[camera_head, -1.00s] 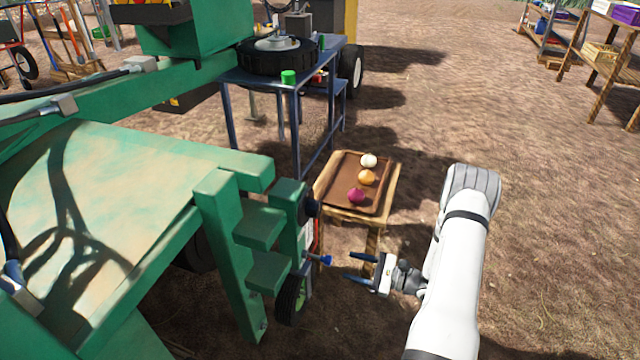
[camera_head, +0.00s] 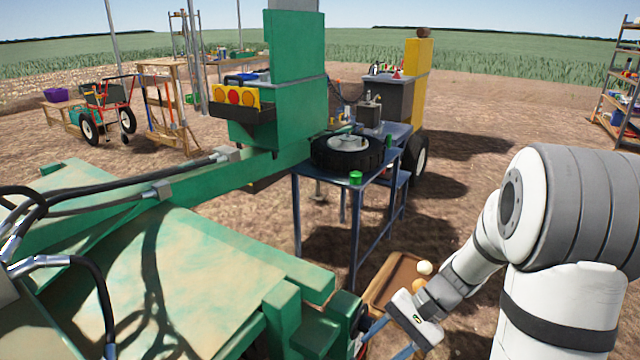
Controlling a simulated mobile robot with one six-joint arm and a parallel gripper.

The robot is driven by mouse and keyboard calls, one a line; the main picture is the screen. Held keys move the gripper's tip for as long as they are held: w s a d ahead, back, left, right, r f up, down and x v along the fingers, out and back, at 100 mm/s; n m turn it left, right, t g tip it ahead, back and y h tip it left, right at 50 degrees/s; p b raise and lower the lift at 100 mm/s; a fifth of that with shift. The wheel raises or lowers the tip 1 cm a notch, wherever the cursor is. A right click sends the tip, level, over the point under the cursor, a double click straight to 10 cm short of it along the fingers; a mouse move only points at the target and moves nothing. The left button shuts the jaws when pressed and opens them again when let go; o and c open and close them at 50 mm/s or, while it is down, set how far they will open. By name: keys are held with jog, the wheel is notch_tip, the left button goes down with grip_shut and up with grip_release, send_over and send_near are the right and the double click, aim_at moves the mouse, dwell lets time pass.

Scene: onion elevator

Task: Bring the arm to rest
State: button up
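My gripper (camera_head: 386,344) is at the bottom of the view, right of centre, on my bent white arm. Its two blue fingers point down and left and stand apart, with nothing seen between them. The tip of the right finger runs to the bottom edge of the picture. Behind the gripper is a brown tray (camera_head: 392,281) with a white onion (camera_head: 425,268) and an orange onion (camera_head: 418,285), the latter partly covered by my gripper. I cannot tell whether the gripper touches anything there.
A green machine with a flat deck (camera_head: 170,300) fills the lower left, close to my gripper. A blue metal table (camera_head: 372,190) behind it carries a tyre (camera_head: 346,152) and a green can (camera_head: 356,178). Shelves (camera_head: 622,100) stand far right. Open dirt lies behind my arm.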

jog(key=s+d+r+n+t+h+p, duration=0.1)
jog(key=s+r+n+t+h+p, duration=0.1)
jog(key=r, duration=0.9)
jog(key=s+d+r+n+t+h+p, duration=0.1)
jog(key=s+r+n+t+h+p, duration=0.2)
jog(key=r+p, duration=0.6)
jog(key=s+r+n+h, duration=0.2)
jog(key=s+h, duration=0.1)
jog(key=s, duration=0.1)
jog(key=shift+s+d+r+h, duration=0.25)
jog(key=shift+s+d+h, duration=0.05)
jog(key=shift+s+d, duration=0.05)
jog(key=shift+a, duration=0.15)
